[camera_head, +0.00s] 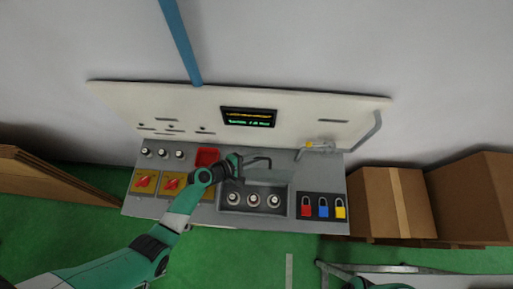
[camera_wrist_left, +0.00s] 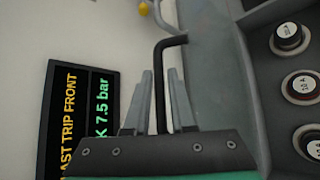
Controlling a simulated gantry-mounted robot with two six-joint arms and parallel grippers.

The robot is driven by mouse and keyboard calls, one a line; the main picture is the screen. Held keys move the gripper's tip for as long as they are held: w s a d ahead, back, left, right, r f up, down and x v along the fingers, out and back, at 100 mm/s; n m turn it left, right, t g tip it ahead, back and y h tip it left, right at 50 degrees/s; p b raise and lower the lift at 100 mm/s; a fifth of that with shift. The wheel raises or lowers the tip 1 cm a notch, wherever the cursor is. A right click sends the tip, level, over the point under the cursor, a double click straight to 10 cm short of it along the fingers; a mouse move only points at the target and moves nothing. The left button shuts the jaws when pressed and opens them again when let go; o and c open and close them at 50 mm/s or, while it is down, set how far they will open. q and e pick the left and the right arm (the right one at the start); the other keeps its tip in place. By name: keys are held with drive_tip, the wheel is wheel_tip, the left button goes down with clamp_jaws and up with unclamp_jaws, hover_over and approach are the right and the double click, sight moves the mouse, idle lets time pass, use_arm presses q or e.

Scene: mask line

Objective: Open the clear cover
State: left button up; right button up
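The clear cover (camera_head: 265,176) lies over the row of round knobs in the middle of the grey console. It is see-through and its edges are faint. Its dark bar handle (camera_wrist_left: 161,85) runs between the fingers of my left gripper (camera_wrist_left: 161,98). The fingers are close together, one on each side of the bar, and look shut on it. In the head view my left gripper (camera_head: 238,167) is at the left end of the handle (camera_head: 258,160). Part of the handle is hidden by the gripper. My right gripper cannot be made out; only a green arm part shows at the bottom edge.
A display screen (camera_head: 248,117) is on the upright panel behind. A red tray (camera_head: 207,157) and red rotary switches (camera_head: 171,184) are to the left. Red, blue and yellow padlocks (camera_head: 323,207) are to the right. Cardboard boxes (camera_head: 392,203) stand beside the console.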

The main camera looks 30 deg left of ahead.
idle(0.4)
use_arm(q)
drive_tip(key=p+v, duration=0.3)
drive_tip(key=v, duration=0.8)
drive_tip(key=shift+r+p, duration=0.15)
drive_tip(key=shift+p, duration=0.15)
drive_tip(key=shift+s+a+r, duration=0.1)
drive_tip(key=shift+s, duration=0.15)
